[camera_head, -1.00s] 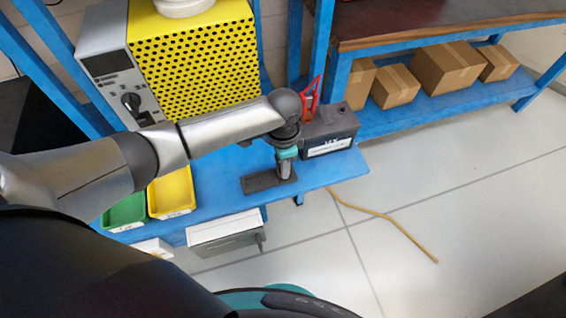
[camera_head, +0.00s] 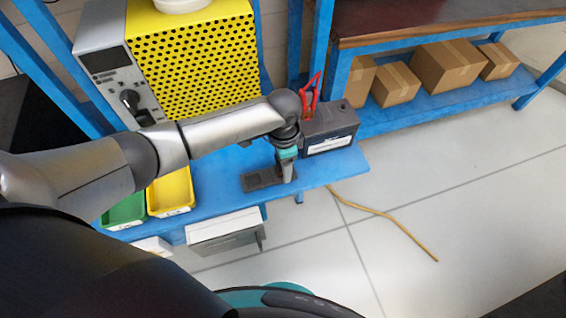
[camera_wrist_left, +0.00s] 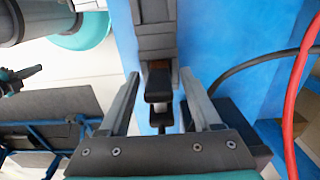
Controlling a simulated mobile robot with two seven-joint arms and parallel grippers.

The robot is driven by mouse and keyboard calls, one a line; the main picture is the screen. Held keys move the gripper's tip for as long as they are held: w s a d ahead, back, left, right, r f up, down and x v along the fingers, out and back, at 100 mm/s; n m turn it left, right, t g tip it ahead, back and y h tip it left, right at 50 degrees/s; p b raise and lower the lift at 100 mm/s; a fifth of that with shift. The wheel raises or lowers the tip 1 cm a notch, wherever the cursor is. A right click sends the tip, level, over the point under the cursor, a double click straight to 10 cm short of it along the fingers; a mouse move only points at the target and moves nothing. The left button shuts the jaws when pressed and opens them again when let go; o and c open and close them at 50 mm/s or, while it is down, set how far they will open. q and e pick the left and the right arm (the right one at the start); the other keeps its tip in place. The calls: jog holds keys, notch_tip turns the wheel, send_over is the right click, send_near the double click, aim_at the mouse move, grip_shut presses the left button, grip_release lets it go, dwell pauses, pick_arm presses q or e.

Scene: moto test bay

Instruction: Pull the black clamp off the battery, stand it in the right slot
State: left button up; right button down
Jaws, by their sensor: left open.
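My left gripper (camera_head: 286,180) points down at the right end of the dark slotted holder (camera_head: 258,180) on the blue bench. In the left wrist view its two fingers (camera_wrist_left: 160,103) are apart. A black clamp (camera_wrist_left: 158,86) shows between them, at the near end of the holder (camera_wrist_left: 155,28). I cannot tell whether it touches a finger or how deep it sits in a slot. The dark battery (camera_head: 335,124) stands right of the gripper, with the red clamp (camera_head: 311,98) at its left edge. A small dark and teal part in the left wrist view looks like my right gripper (camera_wrist_left: 14,80).
A yellow perforated machine (camera_head: 195,60) stands behind my left arm. Yellow (camera_head: 171,192) and green (camera_head: 125,211) bins sit left of the holder. A red cable (camera_wrist_left: 297,100) and a black cable (camera_wrist_left: 250,66) run right of the left gripper. The bench's right front corner is clear.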

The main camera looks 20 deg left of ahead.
pick_arm(q)
notch_tip(320, 180, up, 15)
jog(key=p, duration=0.3)
jog(key=shift+r+p, duration=0.15)
jog(key=shift+p, duration=0.15)
dwell(0.4)
